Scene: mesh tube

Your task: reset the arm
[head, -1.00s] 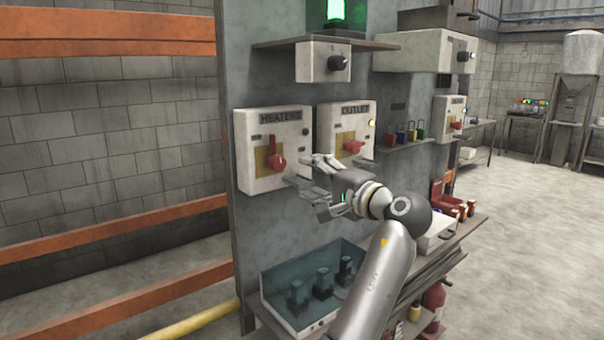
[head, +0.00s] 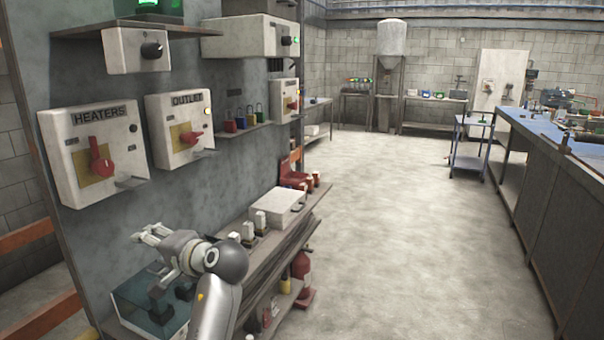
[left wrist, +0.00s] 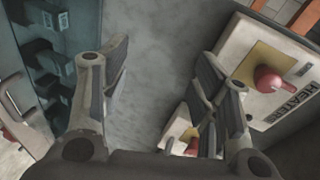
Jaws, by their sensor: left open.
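My left gripper (head: 148,248) is open and empty in the head view, in front of the grey panel (head: 208,95) and above a teal-lidded box (head: 128,300) on the shelf. My right gripper is in neither view.
Several small padlocks (head: 242,120) stand on a ledge right of the outlet box. A white case (head: 278,207) is on the shelf below. Open floor (head: 400,220) lies to the right, up to a long blue-topped workbench (head: 545,130).

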